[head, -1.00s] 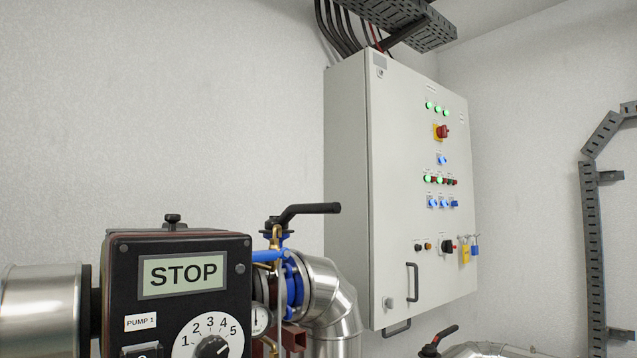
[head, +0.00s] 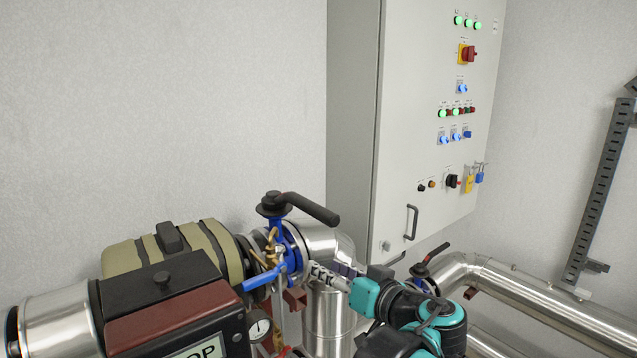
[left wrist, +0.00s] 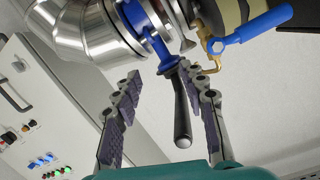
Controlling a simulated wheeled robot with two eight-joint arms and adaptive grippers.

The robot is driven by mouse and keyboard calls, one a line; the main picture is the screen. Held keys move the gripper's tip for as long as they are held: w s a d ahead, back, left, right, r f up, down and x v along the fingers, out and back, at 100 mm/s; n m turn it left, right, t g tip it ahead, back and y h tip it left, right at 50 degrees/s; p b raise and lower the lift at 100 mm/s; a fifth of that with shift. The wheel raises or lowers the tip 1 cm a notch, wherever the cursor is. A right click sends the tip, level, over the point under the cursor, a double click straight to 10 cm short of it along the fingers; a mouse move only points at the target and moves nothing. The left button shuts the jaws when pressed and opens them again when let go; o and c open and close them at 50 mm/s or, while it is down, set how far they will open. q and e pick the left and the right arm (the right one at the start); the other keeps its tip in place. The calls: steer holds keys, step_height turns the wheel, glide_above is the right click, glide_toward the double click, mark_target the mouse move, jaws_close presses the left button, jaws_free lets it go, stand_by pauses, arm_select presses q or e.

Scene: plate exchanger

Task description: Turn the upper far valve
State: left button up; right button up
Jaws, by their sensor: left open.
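A valve with a black lever handle (head: 310,208) and blue body (head: 290,250) sits on the steel pipe left of the cabinet. In the head view the lever points right and slightly down. My left gripper (head: 333,274), on its teal arm, is below the lever, near the valve's flange. In the left wrist view the gripper (left wrist: 160,78) is open, and the black lever (left wrist: 182,115) shows between its two fingers. I cannot tell whether a finger touches it. A second black-handled valve (head: 432,256) stands further right, partly behind my arm. My right gripper is not in view.
A pump with a control box (head: 165,310) stands at the lower left, with a gauge (head: 260,329) beside it. A grey electrical cabinet (head: 350,130) is on the wall behind. Steel pipes (head: 520,290) run along the lower right. Space above the lever is clear.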

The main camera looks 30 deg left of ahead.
arm_select(q)
steer(key=n+y+p, duration=0.2)
steer(key=p, duration=0.1)
glide_toward(318, 213)
steer(key=w+a+f, duration=0.1)
steer(key=w+a, duration=0.1)
steer(key=a, duration=0.1)
steer(key=shift+w+a+r, duration=0.1)
steer(key=p+x, duration=0.1)
steer(key=x, duration=0.6)
steer(key=shift+w+a+p, duration=0.2)
steer(key=shift+a+p, duration=0.05)
steer(key=shift+p, duration=0.15)
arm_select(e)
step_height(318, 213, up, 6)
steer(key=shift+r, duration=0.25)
arm_select(q)
jaws_close()
